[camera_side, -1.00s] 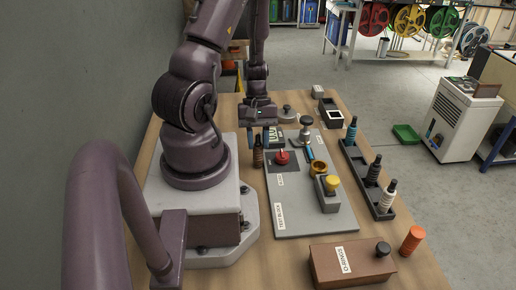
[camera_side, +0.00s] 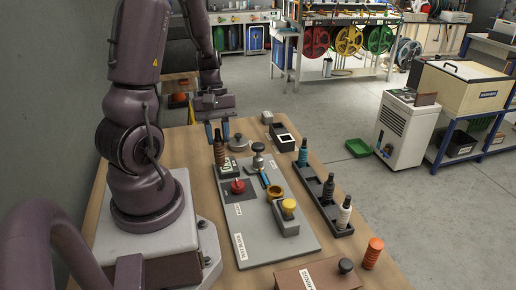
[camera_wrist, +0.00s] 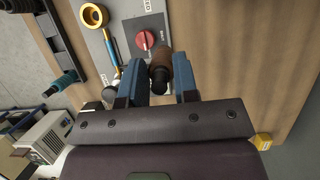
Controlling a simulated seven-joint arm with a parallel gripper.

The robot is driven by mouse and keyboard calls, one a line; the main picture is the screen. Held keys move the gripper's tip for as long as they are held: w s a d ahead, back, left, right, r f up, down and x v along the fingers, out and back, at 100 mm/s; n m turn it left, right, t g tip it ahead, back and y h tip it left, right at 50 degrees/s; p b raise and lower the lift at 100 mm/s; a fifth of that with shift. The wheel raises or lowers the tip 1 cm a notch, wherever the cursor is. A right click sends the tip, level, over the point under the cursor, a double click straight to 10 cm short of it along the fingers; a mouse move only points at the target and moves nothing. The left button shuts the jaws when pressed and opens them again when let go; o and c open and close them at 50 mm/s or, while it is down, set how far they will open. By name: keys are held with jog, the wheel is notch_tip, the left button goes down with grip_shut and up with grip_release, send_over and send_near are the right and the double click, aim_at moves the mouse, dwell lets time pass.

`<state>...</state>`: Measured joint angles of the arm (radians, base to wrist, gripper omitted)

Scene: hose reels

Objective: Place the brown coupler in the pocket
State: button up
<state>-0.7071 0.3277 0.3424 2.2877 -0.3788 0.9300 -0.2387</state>
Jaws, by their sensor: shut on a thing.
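The brown coupler (camera_side: 219,152) has a dark tip and hangs upright between the blue fingers of my gripper (camera_side: 217,133). In the wrist view the coupler (camera_wrist: 184,78) shows between the two fingers (camera_wrist: 163,85), which are shut on it. In the side view it is left of and behind the red knob (camera_side: 238,186), apparently above the work surface. A dark rack (camera_side: 314,186) to the right holds a teal, a black and a white coupler upright. A bare stretch shows in the rack between the teal and black ones; I cannot tell its pocket clearly.
The grey test board (camera_side: 262,235) carries the red knob, a brass ring (camera_side: 274,192) and a yellow-capped valve (camera_side: 288,208). A black open box (camera_side: 284,138) stands behind the rack. A brown box (camera_side: 322,275) and orange cylinder (camera_side: 373,253) are in front.

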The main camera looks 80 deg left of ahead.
jog(key=w+a+r+n+t, duration=0.2)
jog(key=w+a+n, duration=0.2)
jog(key=w+n, duration=0.3)
jog(key=n+t+y, duration=0.2)
jog(key=n+y, duration=0.1)
jog(key=n, duration=0.3)
send_over(281, 137)
jog(key=w+d, duration=0.1)
jog(key=d, duration=0.1)
jog(key=shift+a+f, duration=0.1)
jog(key=shift+f, duration=5.55)
jog(key=shift+f, duration=0.15)
jog(key=o, duration=1)
